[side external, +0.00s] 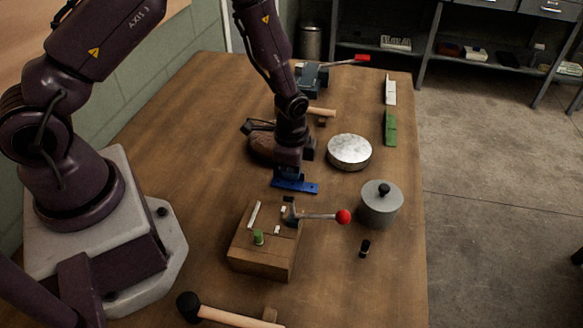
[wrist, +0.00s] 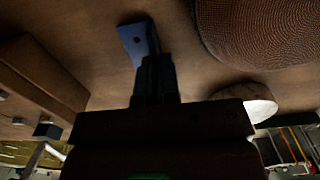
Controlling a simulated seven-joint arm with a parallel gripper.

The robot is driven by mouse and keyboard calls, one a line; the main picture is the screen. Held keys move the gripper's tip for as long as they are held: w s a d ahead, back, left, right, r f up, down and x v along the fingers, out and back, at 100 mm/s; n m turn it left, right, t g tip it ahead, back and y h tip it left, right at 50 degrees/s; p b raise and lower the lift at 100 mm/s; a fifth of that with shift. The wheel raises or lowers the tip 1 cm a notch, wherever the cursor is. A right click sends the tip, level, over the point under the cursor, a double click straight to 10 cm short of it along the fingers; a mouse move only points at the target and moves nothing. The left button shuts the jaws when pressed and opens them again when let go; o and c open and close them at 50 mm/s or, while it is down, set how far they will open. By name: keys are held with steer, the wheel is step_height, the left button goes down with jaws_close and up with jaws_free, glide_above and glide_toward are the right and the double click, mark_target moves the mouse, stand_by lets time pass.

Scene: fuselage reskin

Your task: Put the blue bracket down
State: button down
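The blue bracket (side external: 296,185) is under my gripper (side external: 290,172) in the side view, low over the table just behind the wooden fixture block (side external: 262,258). In the wrist view one flat blue arm of the bracket (wrist: 138,40), with a small hole, sticks out past my dark fingertips (wrist: 156,75). The fingers are close together on the bracket. They hide its other part. I cannot tell whether the bracket touches the table.
The block carries a red-knobbed clamp (side external: 343,217) and a green peg (side external: 258,237). A brown leather bag (side external: 262,148) lies behind my gripper.

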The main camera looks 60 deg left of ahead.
steer(key=c, duration=1.8)
jaws_free()
steer(key=shift+f, duration=0.15)
steer(key=o, duration=0.5)
steer(key=shift+c, duration=0.2)
steer(key=s+r+n+t, duration=0.1)
steer(key=s+r+n, duration=0.15)
steer(key=r, duration=1.05)
steer(key=s+r+n+t, duration=0.1)
steer(key=s+r, duration=0.2)
steer(key=r, duration=1)
steer(key=s+r+n+t, duration=0.3)
steer(key=s+r+n, duration=0.2)
steer(key=s+r, duration=0.3)
steer(key=s, duration=0.4)
steer(key=shift+d+r+t, duration=0.15)
steer(key=shift+r+t, duration=0.05)
steer(key=shift+t, duration=0.1)
